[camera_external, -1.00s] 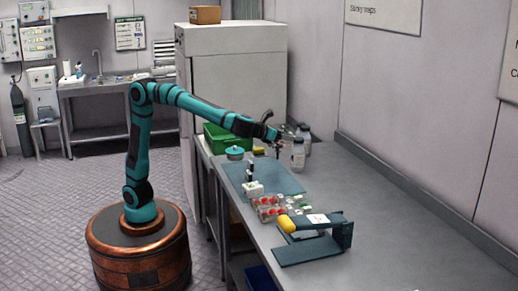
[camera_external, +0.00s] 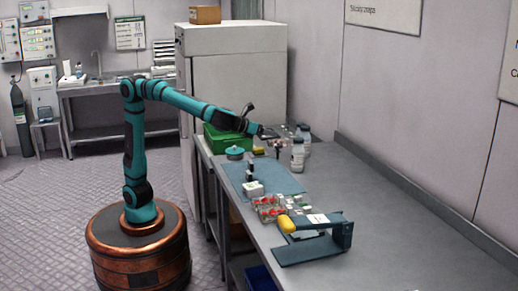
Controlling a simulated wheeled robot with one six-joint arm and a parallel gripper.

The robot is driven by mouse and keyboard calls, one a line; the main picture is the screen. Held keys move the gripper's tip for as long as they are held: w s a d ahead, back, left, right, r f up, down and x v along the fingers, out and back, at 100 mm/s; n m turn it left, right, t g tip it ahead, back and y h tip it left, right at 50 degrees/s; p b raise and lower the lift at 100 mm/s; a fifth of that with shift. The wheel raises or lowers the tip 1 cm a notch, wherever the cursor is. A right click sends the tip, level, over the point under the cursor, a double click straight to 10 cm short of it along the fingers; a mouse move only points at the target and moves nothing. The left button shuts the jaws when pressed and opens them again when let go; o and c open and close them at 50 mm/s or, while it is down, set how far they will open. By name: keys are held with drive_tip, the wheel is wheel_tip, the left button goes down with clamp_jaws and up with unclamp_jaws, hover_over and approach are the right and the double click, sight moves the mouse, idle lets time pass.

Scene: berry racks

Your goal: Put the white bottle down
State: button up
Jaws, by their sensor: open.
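A white bottle (camera_external: 298,156) with a grey cap stands upright on the grey bench (camera_external: 395,215), towards its far end. My gripper (camera_external: 271,132) is open, a little above and to the left of the bottle, and apart from it. The fingers are small in the picture and show poorly against the items behind. I see nothing held in them.
Other bottles (camera_external: 304,136) stand just behind the white bottle. A green bin (camera_external: 227,138), a teal-lidded pot (camera_external: 235,153), a blue mat (camera_external: 283,182), clear berry boxes (camera_external: 268,208) and a dark blue stand (camera_external: 318,240) occupy the bench. Its near right is clear.

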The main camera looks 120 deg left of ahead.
drive_tip(key=s+d+r+n+t+h, duration=0.1)
drive_tip(key=s+d+n+t+h, duration=0.1)
drive_tip(key=s+n, duration=0.5)
drive_tip(key=s+d+r+n+t+h, duration=0.1)
drive_tip(key=s+n+t+h, duration=0.3)
drive_tip(key=s, duration=1.6)
drive_tip(key=s+d+r+n+t+h, duration=0.1)
drive_tip(key=s+d+n+t+h, duration=0.2)
drive_tip(key=s+n, duration=0.8)
drive_tip(key=s+h, duration=0.1)
drive_tip(key=s, duration=0.2)
drive_tip(key=shift+d+n+h, duration=0.4)
drive_tip(key=shift+o, duration=0.6)
drive_tip(key=shift+s+n+t, duration=0.3)
drive_tip(key=shift+s+n, duration=0.2)
drive_tip(key=shift+s, duration=0.15)
drive_tip(key=shift+w+r, duration=0.1)
